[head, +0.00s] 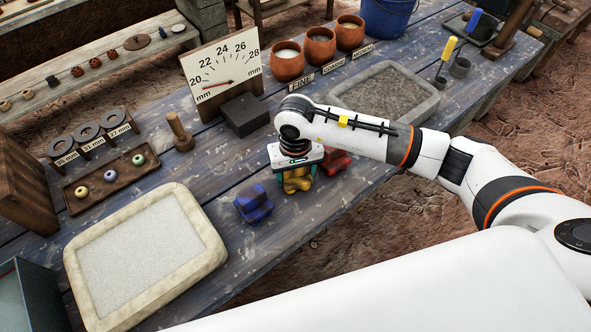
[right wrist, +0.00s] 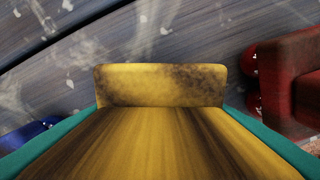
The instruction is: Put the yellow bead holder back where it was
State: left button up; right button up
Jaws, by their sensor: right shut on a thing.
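The yellow bead holder (head: 297,182) is at the front edge of the blue plank table, between a blue holder (head: 253,204) and a red holder (head: 336,161). My right gripper (head: 296,172) points down over it and is shut on it. In the right wrist view the yellow holder (right wrist: 160,85) fills the middle between the two green finger pads, with dark smudges on its top. I cannot tell whether it touches the table. The red holder (right wrist: 290,80) shows close on the right there, and a bit of the blue holder (right wrist: 28,132) on the left. My left gripper is out of view.
A shallow tray of pale sand (head: 145,255) lies at the left, and a grey-filled tray (head: 385,95) at the back right. A dial board (head: 222,72), a dark block (head: 245,114), a wooden peg (head: 180,132) and a bead tray (head: 111,178) stand behind. Bare planks lie around the blue holder.

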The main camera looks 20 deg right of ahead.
jog(key=shift+f, duration=0.1)
jog(key=o, duration=1.1)
jog(key=shift+r, duration=0.25)
jog(key=shift+w+r, duration=0.1)
jog(key=shift+r, duration=0.3)
notch_tip(320, 180, up, 11)
jog(key=b, duration=0.2)
jog(key=shift+b, duration=0.3)
